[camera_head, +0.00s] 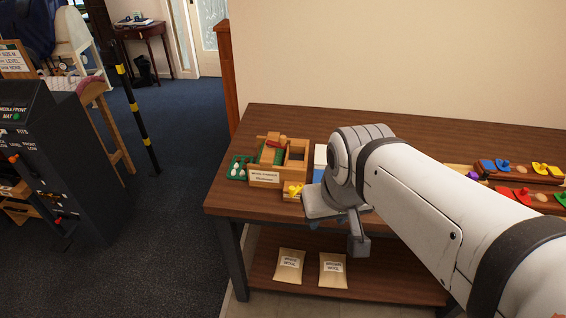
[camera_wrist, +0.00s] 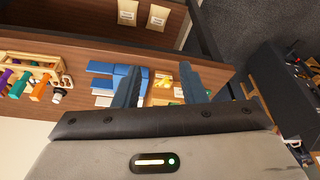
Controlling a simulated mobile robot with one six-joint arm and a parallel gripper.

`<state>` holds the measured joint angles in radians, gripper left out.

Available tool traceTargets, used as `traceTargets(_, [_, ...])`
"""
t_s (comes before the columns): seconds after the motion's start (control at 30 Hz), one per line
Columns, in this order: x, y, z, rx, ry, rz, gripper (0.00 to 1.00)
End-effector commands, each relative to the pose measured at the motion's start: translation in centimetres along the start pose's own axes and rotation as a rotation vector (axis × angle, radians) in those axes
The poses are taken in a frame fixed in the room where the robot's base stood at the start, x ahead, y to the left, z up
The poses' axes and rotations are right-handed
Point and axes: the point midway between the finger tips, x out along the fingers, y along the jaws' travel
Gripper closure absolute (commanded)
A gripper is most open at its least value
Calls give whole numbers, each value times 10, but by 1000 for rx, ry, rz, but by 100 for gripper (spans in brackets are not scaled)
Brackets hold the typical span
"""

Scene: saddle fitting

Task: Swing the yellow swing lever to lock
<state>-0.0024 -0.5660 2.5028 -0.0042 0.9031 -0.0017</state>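A yellow lever-like piece (camera_head: 293,188) sits on a small wooden block at the table's front edge, just left of my gripper in the head view. In the wrist view, a yellow piece (camera_wrist: 164,82) shows beyond and between my two fingers. My gripper (camera_wrist: 160,85) is open, with a clear gap between its fingers and nothing held. In the head view, my gripper (camera_head: 358,243) points down near the table's front edge, partly hidden by my arm. Whether the lever is locked is too small to tell.
A wooden box (camera_head: 265,178) with a label stands behind the yellow piece, beside a green tray (camera_head: 237,168). Boards with coloured pieces (camera_head: 522,168) lie at the right. Two packets (camera_head: 290,266) rest on the lower shelf. Blue pieces (camera_wrist: 125,72) lie near one finger.

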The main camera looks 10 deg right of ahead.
Motion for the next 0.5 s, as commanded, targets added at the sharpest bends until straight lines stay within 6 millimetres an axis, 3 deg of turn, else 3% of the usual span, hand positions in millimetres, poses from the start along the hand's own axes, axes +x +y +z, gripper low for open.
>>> traceTargets(0.17, [32, 9, -12, 7, 72, 34, 62])
traceTargets(0.5, [159, 58, -93, 2, 559, 149, 62])
